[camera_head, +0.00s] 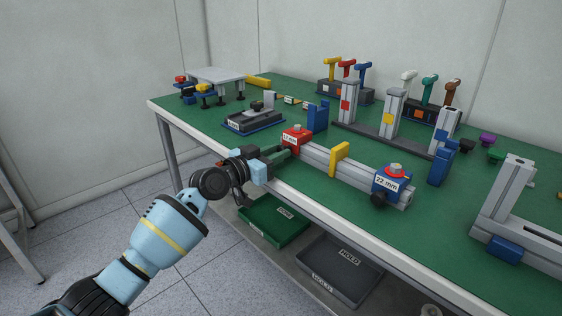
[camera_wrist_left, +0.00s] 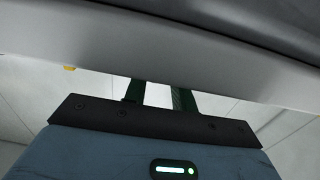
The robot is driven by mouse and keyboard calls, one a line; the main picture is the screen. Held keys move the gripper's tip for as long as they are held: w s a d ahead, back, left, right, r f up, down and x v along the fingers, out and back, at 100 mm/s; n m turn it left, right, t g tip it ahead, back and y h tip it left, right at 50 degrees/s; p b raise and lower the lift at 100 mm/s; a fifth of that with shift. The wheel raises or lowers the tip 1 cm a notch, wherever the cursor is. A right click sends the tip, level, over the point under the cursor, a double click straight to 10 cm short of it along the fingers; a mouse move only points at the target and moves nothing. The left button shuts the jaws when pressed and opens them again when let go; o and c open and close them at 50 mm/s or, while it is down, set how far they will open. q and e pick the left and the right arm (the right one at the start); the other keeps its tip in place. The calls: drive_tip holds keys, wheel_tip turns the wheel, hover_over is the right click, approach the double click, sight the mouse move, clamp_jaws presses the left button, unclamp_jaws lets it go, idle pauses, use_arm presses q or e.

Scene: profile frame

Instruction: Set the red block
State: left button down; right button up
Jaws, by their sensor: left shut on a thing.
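The red block (camera_head: 295,138) sits near the left end of a grey rail (camera_head: 318,158). Its label seems to read 17 mm and a small knob stands on top. A blue block (camera_head: 387,180) labelled 22 mm, with a red top and a black side knob, sits near the rail's right end. A yellow piece (camera_head: 339,158) stands between them. My left gripper (camera_head: 282,153) is shut at the red block's near side; the exact part held is hidden. In the left wrist view its fingers (camera_wrist_left: 158,95) reach a grey bar. My right gripper is out of view.
A green bin (camera_head: 274,222) and a grey bin labelled HOLD (camera_head: 341,265) lie below the table edge. Grey posts (camera_head: 391,110), a blue upright (camera_head: 318,117) and another grey frame (camera_head: 500,210) stand around the rail.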

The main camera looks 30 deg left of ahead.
use_arm(q)
drive_tip(key=shift+a, duration=0.25)
drive_tip(key=c, duration=1.2)
unclamp_jaws()
drive_tip(key=shift+o, duration=0.3)
drive_tip(key=p+v, duration=0.1)
drive_tip(key=v, duration=0.6)
drive_tip(key=shift+s, duration=0.35)
drive_tip(key=shift+a, duration=0.1)
